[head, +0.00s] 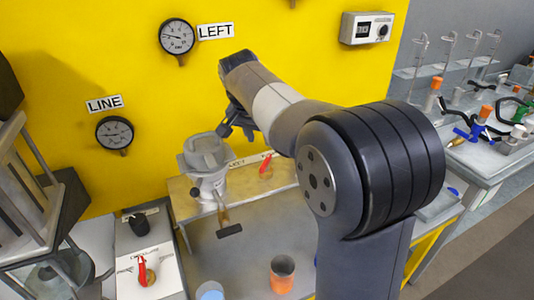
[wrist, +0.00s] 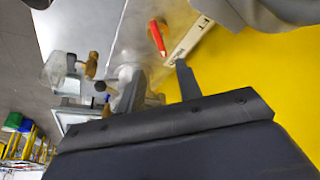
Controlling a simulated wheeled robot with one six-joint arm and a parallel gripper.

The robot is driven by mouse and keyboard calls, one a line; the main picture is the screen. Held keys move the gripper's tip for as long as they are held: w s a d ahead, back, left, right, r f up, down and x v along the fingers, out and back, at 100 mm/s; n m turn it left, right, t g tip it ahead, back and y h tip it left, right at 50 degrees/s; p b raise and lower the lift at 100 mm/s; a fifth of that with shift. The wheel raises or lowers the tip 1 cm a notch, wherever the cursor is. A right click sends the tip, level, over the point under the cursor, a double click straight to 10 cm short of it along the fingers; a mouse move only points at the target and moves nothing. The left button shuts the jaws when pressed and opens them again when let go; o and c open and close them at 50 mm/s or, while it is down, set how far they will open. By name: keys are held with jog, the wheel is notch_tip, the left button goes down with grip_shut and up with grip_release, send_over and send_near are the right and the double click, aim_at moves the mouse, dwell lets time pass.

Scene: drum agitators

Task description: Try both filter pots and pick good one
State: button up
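A grey filter pot (head: 205,150) with a lid stands at the yellow wall's foot, by a label that seems to read LEFT. A pipe with a dark-handled valve (head: 229,231) hangs below it. My gripper (head: 237,132) is just above and right of the lid, with its fingers apart and nothing visible between them. In the wrist view a dark finger (wrist: 186,80) shows against the yellow wall. A second pot is not visible; my arm covers that area. The LEFT gauge (head: 177,37) and LINE gauge (head: 115,133) are on the wall.
A red lever (head: 266,165) is on the shelf right of the pot. Another red valve handle (head: 143,271) is on a white panel at lower left. An orange-filled beaker (head: 282,275) and a blue one (head: 210,291) stand in front. A glassware bench (head: 480,150) is at right.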

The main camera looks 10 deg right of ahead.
aim_at(266, 161)
dwell(0.6)
jog(key=p+x, duration=0.7)
jog(key=x, duration=0.4)
jog(key=shift+s+p, duration=0.1)
jog(key=shift+p, duration=0.2)
jog(key=shift+c, duration=0.4)
grip_shut()
